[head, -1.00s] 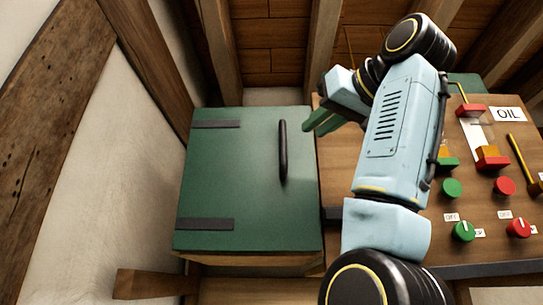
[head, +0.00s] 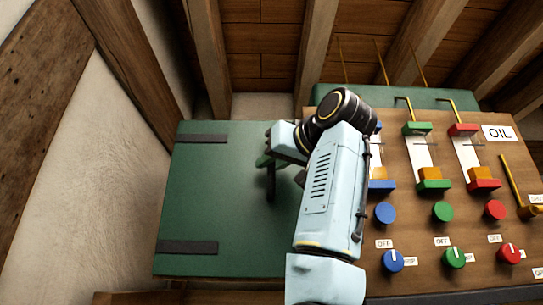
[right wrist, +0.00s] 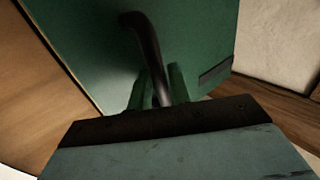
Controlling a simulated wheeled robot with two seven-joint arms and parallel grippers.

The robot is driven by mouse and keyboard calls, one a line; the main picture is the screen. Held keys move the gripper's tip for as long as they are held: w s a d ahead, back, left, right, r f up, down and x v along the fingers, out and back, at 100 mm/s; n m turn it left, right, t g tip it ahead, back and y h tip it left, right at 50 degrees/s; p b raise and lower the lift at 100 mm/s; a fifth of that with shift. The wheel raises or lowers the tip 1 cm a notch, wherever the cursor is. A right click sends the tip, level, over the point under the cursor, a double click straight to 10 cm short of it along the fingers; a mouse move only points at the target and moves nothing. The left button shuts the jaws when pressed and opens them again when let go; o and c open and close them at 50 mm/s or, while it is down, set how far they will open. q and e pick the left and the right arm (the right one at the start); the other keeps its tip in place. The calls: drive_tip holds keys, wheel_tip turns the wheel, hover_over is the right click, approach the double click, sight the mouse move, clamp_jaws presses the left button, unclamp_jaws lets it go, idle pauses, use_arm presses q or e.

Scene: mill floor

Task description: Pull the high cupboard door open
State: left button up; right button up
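The green cupboard door (head: 215,215) has dark hinge straps on its left side and looks shut in the head view. Its dark bar handle (head: 271,185) stands near the right part of the door. My right gripper (head: 268,160) is at the handle's upper part. In the right wrist view the handle (right wrist: 146,45) runs down between the two green fingers (right wrist: 160,90), which lie close against its sides with little or no gap. My right arm hides the door's right edge in the head view. My left gripper is not in view.
A wooden control panel (head: 335,130) with coloured sliders, buttons and knobs stands right of the door, close to my right arm. A pale wall (head: 85,170) and wooden post (head: 130,70) are on the left.

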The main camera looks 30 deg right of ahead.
drive_tip(key=shift+w, duration=0.2)
drive_tip(key=shift+c, duration=0.2)
clamp_jaws()
drive_tip(key=shift+s, duration=0.1)
